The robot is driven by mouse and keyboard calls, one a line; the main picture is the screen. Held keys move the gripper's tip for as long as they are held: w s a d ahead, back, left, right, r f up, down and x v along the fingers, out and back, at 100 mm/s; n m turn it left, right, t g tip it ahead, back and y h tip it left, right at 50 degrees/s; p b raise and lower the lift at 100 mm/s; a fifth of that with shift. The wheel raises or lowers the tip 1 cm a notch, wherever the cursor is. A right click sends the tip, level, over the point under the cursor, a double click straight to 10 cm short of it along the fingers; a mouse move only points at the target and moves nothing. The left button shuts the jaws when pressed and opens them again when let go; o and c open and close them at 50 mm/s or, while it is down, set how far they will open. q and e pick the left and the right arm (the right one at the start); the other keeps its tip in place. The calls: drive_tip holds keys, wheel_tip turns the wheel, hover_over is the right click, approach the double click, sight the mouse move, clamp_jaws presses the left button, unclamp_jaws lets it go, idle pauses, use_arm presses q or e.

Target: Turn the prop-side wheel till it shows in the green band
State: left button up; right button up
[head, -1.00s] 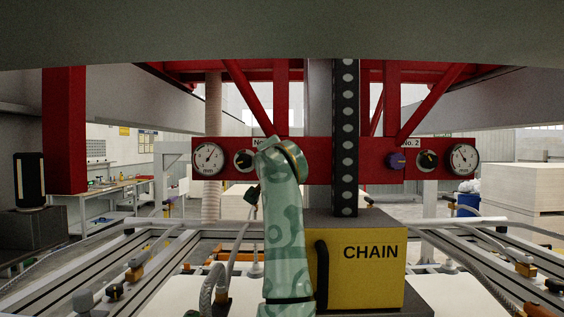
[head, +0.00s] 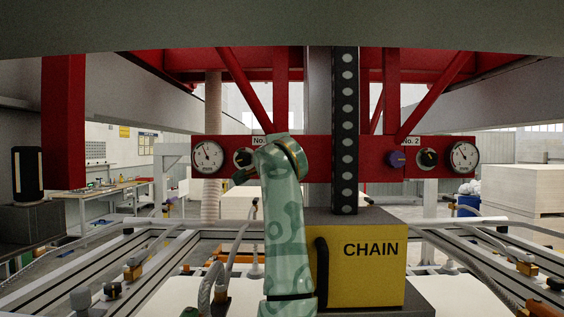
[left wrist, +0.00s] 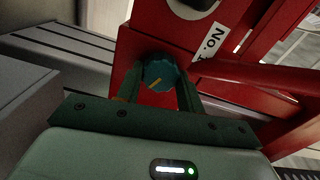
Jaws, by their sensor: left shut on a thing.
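My left gripper (left wrist: 158,86) is shut on a teal faceted knob (left wrist: 160,73) with a yellow mark, one finger on each side, in the left wrist view. The knob sits on the red beam (left wrist: 140,45) beside a white "No." label (left wrist: 210,41). In the head view my green-patterned arm hides this knob. The left round gauge (head: 207,157) has its needle pointing up and left. I cannot make out a green band on it. My right gripper is not in view.
On the right, at the "No. 2" label (head: 413,141), are a purple knob (head: 397,159), a black dial (head: 427,159) and a second gauge (head: 463,158). A yellow CHAIN box (head: 365,275) stands close to the right of my arm, below a dark perforated column (head: 344,120).

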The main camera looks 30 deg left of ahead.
use_arm(q)
drive_tip(key=shift+m, duration=0.4)
drive_tip(key=o, duration=1)
drive_tip(key=shift+w, duration=0.1)
drive_tip(key=b+v, duration=0.2)
drive_tip(key=v, duration=1.4)
drive_tip(key=shift+s, duration=0.25)
drive_tip(key=shift+f, duration=0.1)
